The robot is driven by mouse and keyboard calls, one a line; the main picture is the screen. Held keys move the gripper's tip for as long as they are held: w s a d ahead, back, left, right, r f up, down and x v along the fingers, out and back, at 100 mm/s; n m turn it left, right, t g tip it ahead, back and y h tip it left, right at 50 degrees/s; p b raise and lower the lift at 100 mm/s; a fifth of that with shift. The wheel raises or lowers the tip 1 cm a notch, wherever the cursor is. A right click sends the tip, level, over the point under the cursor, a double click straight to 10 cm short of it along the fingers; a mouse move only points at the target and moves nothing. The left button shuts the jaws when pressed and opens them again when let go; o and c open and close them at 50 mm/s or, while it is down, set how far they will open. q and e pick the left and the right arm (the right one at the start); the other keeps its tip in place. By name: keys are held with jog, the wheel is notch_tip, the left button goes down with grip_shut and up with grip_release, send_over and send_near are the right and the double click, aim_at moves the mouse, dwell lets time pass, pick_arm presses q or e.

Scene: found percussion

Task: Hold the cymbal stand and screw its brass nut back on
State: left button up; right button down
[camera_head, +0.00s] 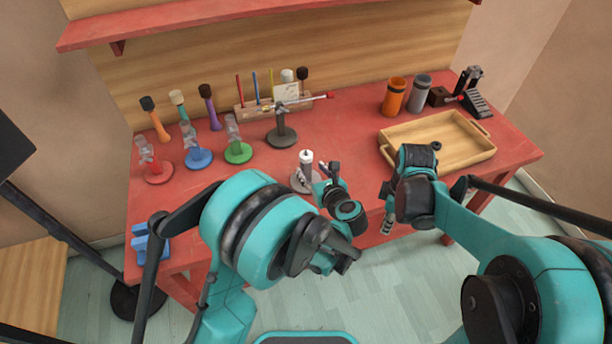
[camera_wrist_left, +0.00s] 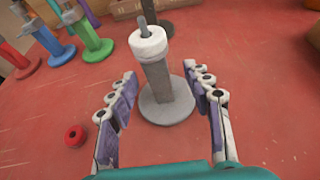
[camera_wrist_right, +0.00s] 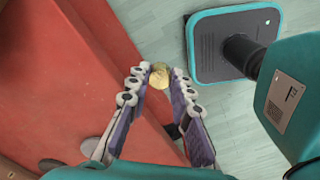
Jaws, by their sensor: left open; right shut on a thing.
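The cymbal stand (camera_head: 306,172) stands upright near the front edge of the red table. In the left wrist view the stand (camera_wrist_left: 157,82) is a grey post on a round base, with a white collar (camera_wrist_left: 148,42) and a bare dark rod tip on top. My left gripper (camera_head: 318,180) is open, its fingers reaching towards the post from either side, not visibly touching it. My right gripper (camera_head: 387,218) points down just off the table's front edge. In the right wrist view it is shut on the round brass nut (camera_wrist_right: 160,77), held at its fingertips.
A dark grey stand (camera_head: 281,134) is behind the cymbal stand. Red, blue and green (camera_head: 238,153) stands are at left. A small red ring (camera_wrist_left: 75,136) lies on the table near my left gripper.

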aim_at(308, 168)
pick_arm(q)
jog(key=b+x, duration=0.1)
jog(key=x, duration=0.3)
jog(key=shift+s+a+f, duration=0.1)
jog(key=shift+a+f, duration=0.1)
jog(key=shift+a, duration=0.05)
pick_arm(e)
jog(key=shift+f, duration=0.85)
pick_arm(q)
jog(key=shift+w, duration=0.35)
jog(key=shift+s, duration=0.1)
grip_shut()
